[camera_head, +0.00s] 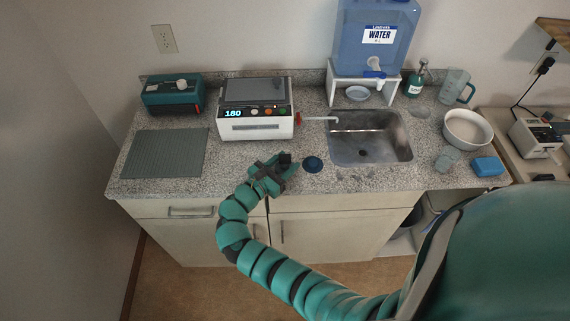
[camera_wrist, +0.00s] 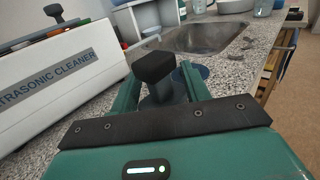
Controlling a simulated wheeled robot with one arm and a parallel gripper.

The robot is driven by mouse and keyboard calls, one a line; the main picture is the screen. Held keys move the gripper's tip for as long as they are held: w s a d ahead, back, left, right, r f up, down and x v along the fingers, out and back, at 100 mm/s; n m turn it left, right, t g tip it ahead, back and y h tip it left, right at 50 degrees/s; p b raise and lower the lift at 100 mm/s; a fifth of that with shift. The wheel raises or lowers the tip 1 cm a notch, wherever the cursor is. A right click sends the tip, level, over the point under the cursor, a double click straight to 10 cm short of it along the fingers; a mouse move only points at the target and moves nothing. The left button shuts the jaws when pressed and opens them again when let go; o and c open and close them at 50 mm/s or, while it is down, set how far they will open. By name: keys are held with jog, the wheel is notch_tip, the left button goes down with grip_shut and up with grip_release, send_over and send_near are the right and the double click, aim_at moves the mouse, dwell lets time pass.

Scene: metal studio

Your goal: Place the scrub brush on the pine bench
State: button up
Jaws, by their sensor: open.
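My gripper (camera_head: 287,171) is over the front of the speckled counter, left of the sink, with its fingers apart. In the wrist view its green fingers (camera_wrist: 158,88) flank a black block on a grey stem (camera_wrist: 155,66); I cannot tell whether they touch it. A round dark blue piece (camera_head: 313,164) lies just right of my gripper, apart from it; it also shows behind the fingers in the wrist view (camera_wrist: 203,72). I cannot tell for sure which thing is the scrub brush. A bench-like surface (camera_head: 487,117) at the right may be the pine bench; wooden framing (camera_wrist: 272,66) shows there in the wrist view.
The white ultrasonic cleaner (camera_head: 255,127) stands close behind my gripper. The sink (camera_head: 345,148), a white bowl (camera_head: 467,128), a glass (camera_head: 447,158) and a blue block (camera_head: 487,166) are to the right. A grey-green mat (camera_head: 165,153) lies at left. Devices (camera_head: 538,135) occupy the right-hand surface.

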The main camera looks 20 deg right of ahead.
grip_shut()
jog(key=shift+r, duration=0.1)
dwell(0.3)
jog(key=shift+r, duration=0.2)
notch_tip(320, 180, up, 2)
jog(key=shift+w, duration=0.1)
jog(key=s+a+r+b, duration=0.1)
jog(key=s+r+b, duration=0.1)
jog(key=s+r, duration=0.8)
jog(key=s, duration=0.4)
jog(key=shift+r, duration=0.15)
